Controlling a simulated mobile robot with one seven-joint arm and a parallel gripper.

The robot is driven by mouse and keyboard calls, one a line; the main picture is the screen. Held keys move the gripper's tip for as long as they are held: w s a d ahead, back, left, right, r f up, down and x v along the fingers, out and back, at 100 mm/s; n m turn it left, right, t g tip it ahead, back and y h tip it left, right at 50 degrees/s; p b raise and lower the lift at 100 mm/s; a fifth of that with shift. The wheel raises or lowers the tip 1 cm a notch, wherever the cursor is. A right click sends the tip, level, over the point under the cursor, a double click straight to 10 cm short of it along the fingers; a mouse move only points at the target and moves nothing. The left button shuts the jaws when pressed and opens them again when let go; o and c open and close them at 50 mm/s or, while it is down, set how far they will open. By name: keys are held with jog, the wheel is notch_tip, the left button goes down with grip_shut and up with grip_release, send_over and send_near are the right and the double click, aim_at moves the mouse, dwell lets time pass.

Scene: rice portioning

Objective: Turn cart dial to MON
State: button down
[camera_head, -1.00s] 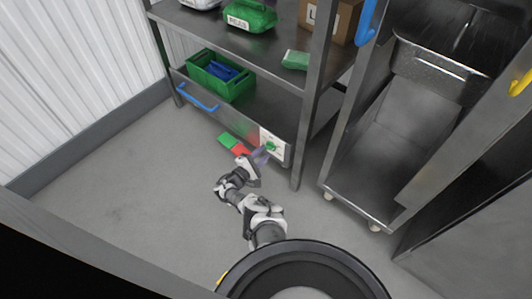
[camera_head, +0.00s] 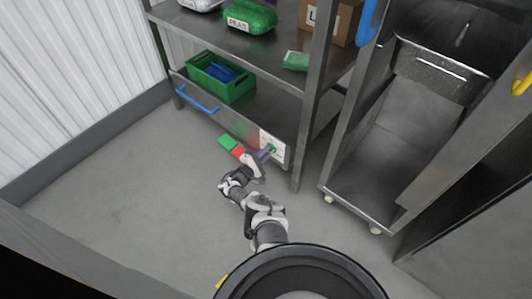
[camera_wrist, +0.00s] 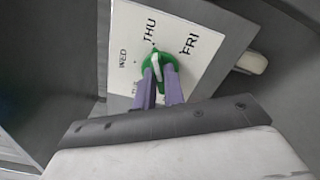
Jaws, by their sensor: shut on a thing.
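The green cart dial (camera_wrist: 160,66) sits on a white panel (camera_wrist: 135,62) with day names around it. The panel (camera_head: 266,140) also shows in the head view, low on the cart's front. WED, THU and FRI can be read; the other labels are hidden or too small, and I cannot see MON. The dial's white pointer mark is turned roughly toward THU. My gripper (camera_wrist: 161,82) is shut on the dial, with its two purple fingers at either side of it. In the head view my gripper (camera_head: 265,153) reaches the panel from the front.
The cart carries a green crate (camera_head: 222,79) with a blue item, and a blue handle (camera_head: 197,97). A shelf post (camera_head: 306,125) and a steel trolley (camera_head: 352,207) stand to the right. The floor on the left is clear.

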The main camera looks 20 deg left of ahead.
jog(key=n, duration=3.5)
jog(key=shift+n+p, duration=0.35)
jog(key=shift+n, duration=0.05)
dwell(0.4)
jog(key=c, duration=1.5)
grip_release()
